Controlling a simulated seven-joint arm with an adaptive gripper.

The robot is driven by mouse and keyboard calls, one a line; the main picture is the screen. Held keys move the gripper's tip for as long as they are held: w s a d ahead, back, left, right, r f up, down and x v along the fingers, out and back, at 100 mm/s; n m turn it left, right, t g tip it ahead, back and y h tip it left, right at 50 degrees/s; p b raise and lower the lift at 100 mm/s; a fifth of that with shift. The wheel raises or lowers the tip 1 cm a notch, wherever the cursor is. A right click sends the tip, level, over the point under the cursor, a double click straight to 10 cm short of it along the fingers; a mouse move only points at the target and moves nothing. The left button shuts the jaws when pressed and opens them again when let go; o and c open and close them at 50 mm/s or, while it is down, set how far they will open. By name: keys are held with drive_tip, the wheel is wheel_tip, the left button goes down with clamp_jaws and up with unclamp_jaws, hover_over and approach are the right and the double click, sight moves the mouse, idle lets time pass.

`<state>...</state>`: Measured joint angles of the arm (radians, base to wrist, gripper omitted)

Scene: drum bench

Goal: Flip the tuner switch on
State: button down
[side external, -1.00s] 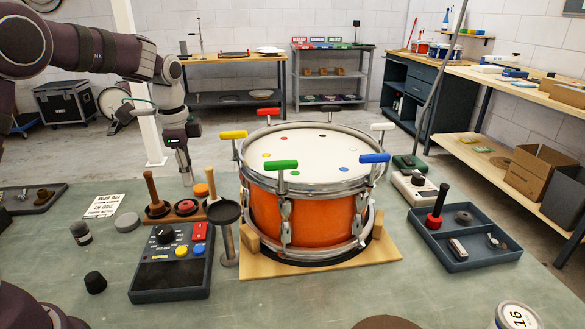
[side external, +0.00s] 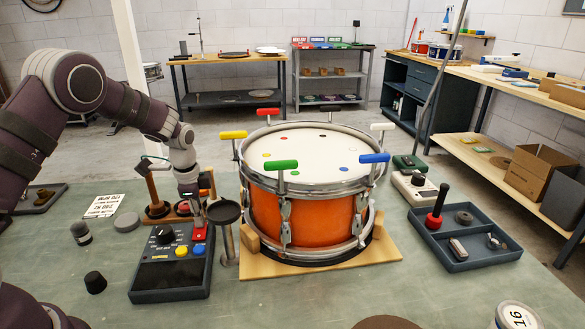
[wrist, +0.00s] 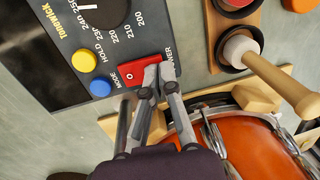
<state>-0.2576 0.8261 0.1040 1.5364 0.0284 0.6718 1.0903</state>
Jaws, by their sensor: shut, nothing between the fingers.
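The tuner (side external: 170,278) is a dark box with a black dial, a yellow button, a blue button and a red switch (side external: 200,233) at its far right corner. In the wrist view, the red switch (wrist: 129,80) sits next to lettering that is partly covered by my fingers. My gripper (side external: 198,222) is shut and empty, pointing down at the red switch. In the wrist view, the fingertips of my gripper (wrist: 160,74) overlap the switch and hide part of it. I cannot tell whether they touch it or which way the switch is tilted.
An orange drum (side external: 300,219) with coloured T-handles stands on a wooden base to the right. A dark cup on a stand (side external: 224,212) is close beside the tuner. A wooden rack (wrist: 222,50) lies behind it. A blue tray (side external: 480,262) is far right.

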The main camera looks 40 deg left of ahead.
drive_tip(key=shift+f, duration=0.15)
drive_tip(key=shift+s+d+r, duration=0.35)
drive_tip(key=shift+s+d, duration=0.1)
drive_tip(key=shift+s, duration=0.05)
wheel_tip(320, 180, up, 14)
drive_tip(key=w+a, duration=0.1)
idle(0.6)
drive_tip(key=shift+w, duration=0.1)
drive_tip(key=s+d+r+n+t, duration=0.1)
drive_tip(key=s+d+n+t, duration=0.1)
drive_tip(key=s+d+n, duration=0.2)
drive_tip(key=s+d+r+n+t+h, duration=0.1)
drive_tip(key=s+d+n, duration=0.4)
drive_tip(key=s, duration=0.5)
drive_tip(key=shift+d+r+t, duration=0.25)
drive_tip(key=shift+d+t, duration=0.55)
drive_tip(key=shift+d, duration=0.4)
